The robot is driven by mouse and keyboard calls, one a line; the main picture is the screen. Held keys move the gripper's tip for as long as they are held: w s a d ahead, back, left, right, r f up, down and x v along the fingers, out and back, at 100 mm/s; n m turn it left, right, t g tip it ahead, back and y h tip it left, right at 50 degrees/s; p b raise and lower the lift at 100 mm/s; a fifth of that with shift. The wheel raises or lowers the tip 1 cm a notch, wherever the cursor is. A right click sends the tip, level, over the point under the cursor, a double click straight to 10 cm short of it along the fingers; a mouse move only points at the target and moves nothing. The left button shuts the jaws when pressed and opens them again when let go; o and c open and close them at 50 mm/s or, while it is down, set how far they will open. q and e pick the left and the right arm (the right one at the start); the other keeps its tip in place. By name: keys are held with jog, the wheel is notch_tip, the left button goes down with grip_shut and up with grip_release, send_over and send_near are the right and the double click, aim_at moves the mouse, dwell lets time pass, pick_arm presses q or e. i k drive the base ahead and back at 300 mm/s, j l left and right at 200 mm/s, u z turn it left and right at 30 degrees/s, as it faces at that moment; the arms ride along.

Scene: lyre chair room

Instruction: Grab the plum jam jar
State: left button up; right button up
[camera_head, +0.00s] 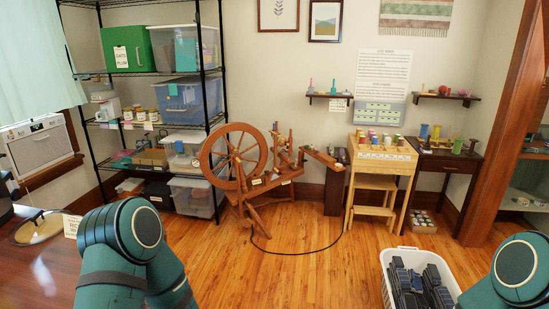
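Several small jars (140,114) with pale labels stand in a row on the middle shelf of the black wire rack, at the left. Their labels are too small to read, so I cannot tell which one is plum jam. Teal links of my two arms show at the lower left and lower right. Neither of my grippers is in view, and no hand is near the jars.
The wire rack (205,75) also holds a green box (126,48) and plastic bins. A spinning wheel (235,160) stands right of it. A white basket (388,262) of dark items sits on the floor at lower right. A dark tabletop (45,270) is at lower left.

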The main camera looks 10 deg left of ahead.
aim_at(153, 115)
jog(key=i+j, duration=0.1)
jog(key=i, duration=1.35)
jog(key=i+j, duration=0.15)
jog(key=i, duration=1.3)
jog(key=i+j, duration=0.85)
jog(key=j, duration=0.2)
jog(key=i+j, duration=0.1)
jog(key=j, duration=0.25)
jog(key=i+j, duration=0.1)
jog(key=j, duration=0.2)
jog(key=i+j, duration=0.1)
jog(key=j, duration=1.4)
jog(key=i+j, duration=0.15)
jog(key=j, duration=1.4)
jog(key=i+j, duration=0.15)
jog(key=j, duration=0.6)
